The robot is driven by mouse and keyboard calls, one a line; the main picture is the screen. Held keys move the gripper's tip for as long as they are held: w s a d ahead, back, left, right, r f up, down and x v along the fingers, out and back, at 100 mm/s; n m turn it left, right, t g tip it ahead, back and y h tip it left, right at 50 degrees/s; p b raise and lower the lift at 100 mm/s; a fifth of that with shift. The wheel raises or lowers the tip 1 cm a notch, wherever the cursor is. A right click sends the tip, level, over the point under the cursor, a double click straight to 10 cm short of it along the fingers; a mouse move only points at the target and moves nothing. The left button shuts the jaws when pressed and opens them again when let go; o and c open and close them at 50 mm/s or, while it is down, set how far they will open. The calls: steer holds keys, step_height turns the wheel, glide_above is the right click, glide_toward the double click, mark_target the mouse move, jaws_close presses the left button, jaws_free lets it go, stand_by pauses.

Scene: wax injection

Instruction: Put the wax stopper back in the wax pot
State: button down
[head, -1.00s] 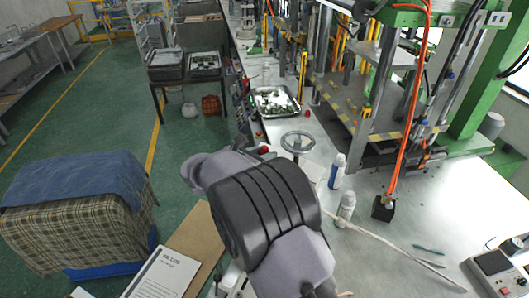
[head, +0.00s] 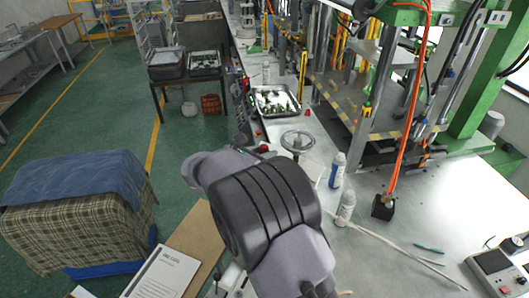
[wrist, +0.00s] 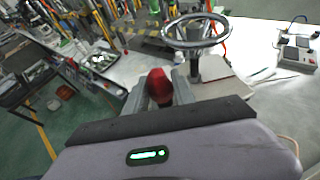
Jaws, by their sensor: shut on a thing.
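In the wrist view my gripper (wrist: 160,90) is shut on a red, rounded piece, which I take for the wax stopper (wrist: 159,86). It sits between the two grey fingers, above the bench edge. In the head view a bit of red, likely the stopper (head: 262,149), shows just beyond my arm. The arm hides most of the gripper there. A metal handwheel on a post (wrist: 196,33) stands just beyond and right of the gripper; it also shows in the head view (head: 297,141). I cannot pick out the wax pot for sure.
Two white bottles (head: 346,206) stand on the bench right of my arm. A metal tray (head: 275,101) of dark pieces lies farther back. A green-framed press (head: 365,115) stands at the right. A cloth-covered block (head: 80,215) is on the floor at left.

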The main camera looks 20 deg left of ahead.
steer(key=shift+f+b, duration=0.7)
steer(key=shift+f, duration=0.3)
steer(key=c, duration=1)
jaws_free()
steer(key=shift+o, duration=0.2)
steer(key=b+v, duration=0.1)
steer(key=v, duration=1.6)
steer(key=shift+s, duration=0.2)
steer(key=shift+a+r, duration=0.1)
